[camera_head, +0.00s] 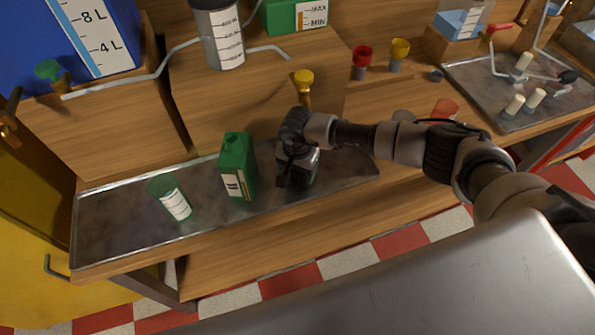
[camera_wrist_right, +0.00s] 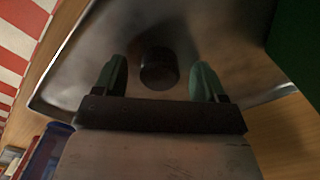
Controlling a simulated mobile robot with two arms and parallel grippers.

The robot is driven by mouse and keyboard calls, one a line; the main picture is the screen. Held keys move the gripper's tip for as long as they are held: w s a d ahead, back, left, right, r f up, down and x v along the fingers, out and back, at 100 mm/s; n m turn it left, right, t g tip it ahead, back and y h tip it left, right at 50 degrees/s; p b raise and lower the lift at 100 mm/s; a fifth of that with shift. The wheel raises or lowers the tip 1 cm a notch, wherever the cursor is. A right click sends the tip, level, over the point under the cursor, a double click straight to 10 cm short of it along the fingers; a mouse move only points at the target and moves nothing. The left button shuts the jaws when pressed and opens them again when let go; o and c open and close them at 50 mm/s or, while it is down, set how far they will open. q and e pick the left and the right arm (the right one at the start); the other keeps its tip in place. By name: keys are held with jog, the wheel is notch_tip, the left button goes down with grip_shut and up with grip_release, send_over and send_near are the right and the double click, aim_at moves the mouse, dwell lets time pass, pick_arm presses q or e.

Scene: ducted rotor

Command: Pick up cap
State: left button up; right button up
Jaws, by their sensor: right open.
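The cap (camera_wrist_right: 159,68) is a small dark round piece on the metal tray (camera_wrist_right: 225,35). In the right wrist view it lies between and slightly beyond the two green fingertips of my right gripper (camera_wrist_right: 160,82). The gripper is open and holds nothing; a gap shows on each side of the cap. In the head view my right gripper (camera_head: 292,178) points down over the right part of the tray (camera_head: 120,228), and I cannot make out the cap there, as the gripper hides that spot. My left gripper is not in view.
A green jug (camera_head: 237,168) stands on the tray just left of my right gripper. A wooden block with a yellow-handled tap (camera_head: 304,82) rises behind. Red (camera_head: 362,60) and yellow (camera_head: 399,52) pieces stand on the counter at the back.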

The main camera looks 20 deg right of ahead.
jog(key=c, duration=1)
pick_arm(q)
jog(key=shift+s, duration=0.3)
pick_arm(e)
jog(key=shift+r, duration=0.1)
